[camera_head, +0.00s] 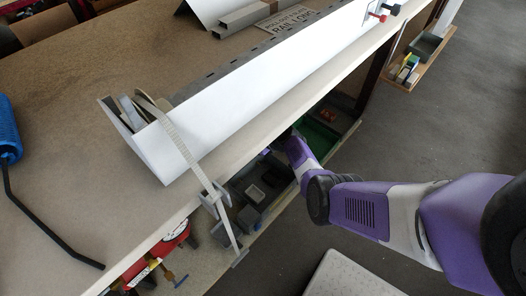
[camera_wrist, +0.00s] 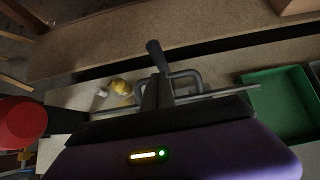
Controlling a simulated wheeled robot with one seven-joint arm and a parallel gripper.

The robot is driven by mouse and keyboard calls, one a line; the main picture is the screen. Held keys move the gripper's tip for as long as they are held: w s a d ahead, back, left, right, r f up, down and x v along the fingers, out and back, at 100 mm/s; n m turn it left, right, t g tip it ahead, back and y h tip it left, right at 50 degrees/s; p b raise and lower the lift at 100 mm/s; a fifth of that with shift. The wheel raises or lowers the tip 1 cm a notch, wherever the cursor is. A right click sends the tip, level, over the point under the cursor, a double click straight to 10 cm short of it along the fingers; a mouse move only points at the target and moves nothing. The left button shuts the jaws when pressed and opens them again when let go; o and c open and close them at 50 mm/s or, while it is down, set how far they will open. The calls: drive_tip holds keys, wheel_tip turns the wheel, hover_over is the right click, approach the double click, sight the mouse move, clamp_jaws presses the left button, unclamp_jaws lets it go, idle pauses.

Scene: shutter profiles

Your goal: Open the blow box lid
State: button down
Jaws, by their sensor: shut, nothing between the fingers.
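My gripper (camera_wrist: 158,72) shows in the wrist view as dark slim fingers, shut and empty, above a shelf under the workbench. Grey bent bars (camera_wrist: 185,76) stand right beside the fingers; I cannot tell whether they are a lid handle or whether the fingers touch them. I cannot clearly pick out the blow box or its lid in either view. In the head view my purple arm reaches in under the bench edge, and the fingertips are hidden there.
A green tray (camera_wrist: 283,104) lies right of the fingers; a yellow item (camera_wrist: 120,87) lies left. The bench (camera_head: 75,75) overhangs the shelf and carries a long white profile (camera_head: 250,105). Dark bins (camera_head: 250,215) stand below.

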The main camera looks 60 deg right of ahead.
drive_tip(key=shift+w+d+r, duration=0.1)
drive_tip(key=shift+w+r, duration=0.1)
drive_tip(key=shift+w, duration=0.55)
drive_tip(key=shift+w+d+r, duration=0.1)
drive_tip(key=shift+w+r, duration=0.05)
drive_tip(key=shift+w, duration=0.55)
drive_tip(key=shift+s, duration=0.1)
drive_tip(key=p+v, duration=0.5)
drive_tip(key=v, duration=0.2)
drive_tip(key=shift+s+r, duration=0.2)
drive_tip(key=shift+r, duration=0.15)
